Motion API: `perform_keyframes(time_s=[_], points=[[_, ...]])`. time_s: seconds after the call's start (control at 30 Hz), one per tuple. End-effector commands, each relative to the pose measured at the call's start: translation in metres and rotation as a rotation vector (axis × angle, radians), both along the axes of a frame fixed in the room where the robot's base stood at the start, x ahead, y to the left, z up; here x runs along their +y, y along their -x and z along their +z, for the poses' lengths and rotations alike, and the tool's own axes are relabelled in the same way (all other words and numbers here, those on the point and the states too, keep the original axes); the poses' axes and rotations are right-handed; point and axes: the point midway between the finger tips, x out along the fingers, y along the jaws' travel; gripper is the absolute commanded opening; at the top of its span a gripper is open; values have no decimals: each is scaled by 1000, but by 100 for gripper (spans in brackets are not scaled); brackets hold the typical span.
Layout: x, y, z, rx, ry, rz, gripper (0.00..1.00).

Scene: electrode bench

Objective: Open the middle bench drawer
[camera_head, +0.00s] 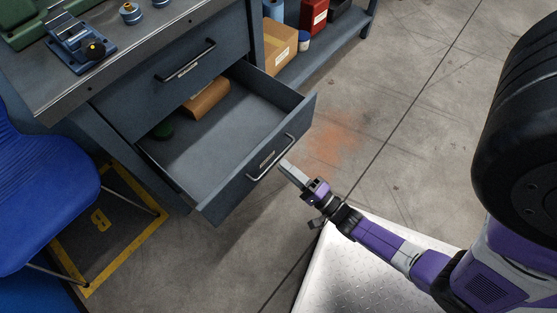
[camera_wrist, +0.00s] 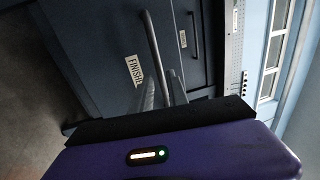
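The open bench drawer (camera_head: 225,125) is pulled well out below a shut upper drawer (camera_head: 175,65). Its front carries a metal bar handle (camera_head: 284,150) and a label. In the wrist view the handle (camera_wrist: 154,45) runs down toward my fingers, and the label (camera_wrist: 134,70) beside it reads "FINISHE", partly cut off. My gripper (camera_head: 287,169) is just in front of the drawer front, close to the handle. In the wrist view my gripper's fingers (camera_wrist: 164,90) stand apart, with the handle's near end between or just beyond them. I cannot tell whether they touch it.
A brown block (camera_head: 206,99) and a green item (camera_head: 162,130) lie in the drawer's back. A blue chair (camera_head: 40,190) stands left, a shelf with a cardboard box (camera_head: 278,45) behind right. Concrete floor (camera_head: 385,110) is clear right of the drawer.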

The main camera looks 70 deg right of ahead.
Motion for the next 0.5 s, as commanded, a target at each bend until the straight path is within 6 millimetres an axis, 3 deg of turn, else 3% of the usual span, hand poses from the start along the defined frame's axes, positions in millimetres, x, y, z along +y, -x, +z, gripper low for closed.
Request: perform_keyframes(time_s=[0.2,0.5], points=[[8,27,-6,1,0,1,20],[10,34,-7,0,0,1,20]])
